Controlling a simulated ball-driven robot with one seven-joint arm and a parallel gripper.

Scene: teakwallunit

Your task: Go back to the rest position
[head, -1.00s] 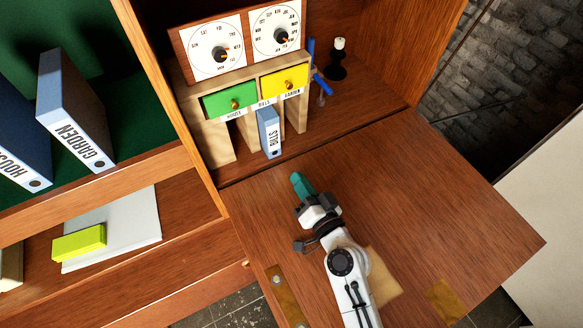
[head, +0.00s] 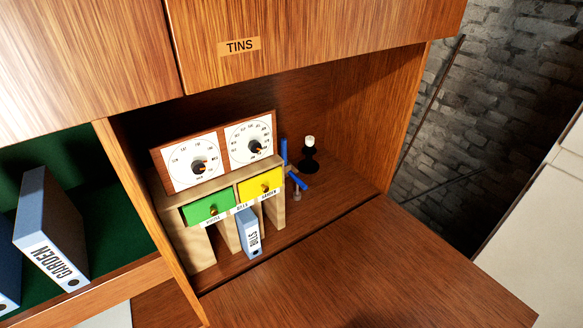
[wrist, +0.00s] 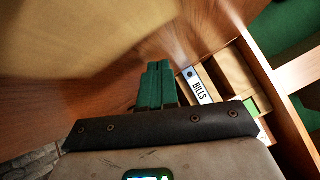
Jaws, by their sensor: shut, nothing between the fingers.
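My gripper (wrist: 155,85) shows in the wrist view, its two green fingers side by side and shut with nothing between them. It is out of the head view. In the wrist view it stands in front of the wall unit, with a blue binder marked BILLS (wrist: 197,87) just beyond it to the right. The wooden flap (head: 380,270) is folded down in the head view and its visible part is bare.
A small organiser with a green drawer (head: 208,206) and a yellow drawer (head: 260,185) stands in the compartment, both shut. The TINS door (head: 310,35) overhangs above. A GARDEN binder (head: 48,230) stands left.

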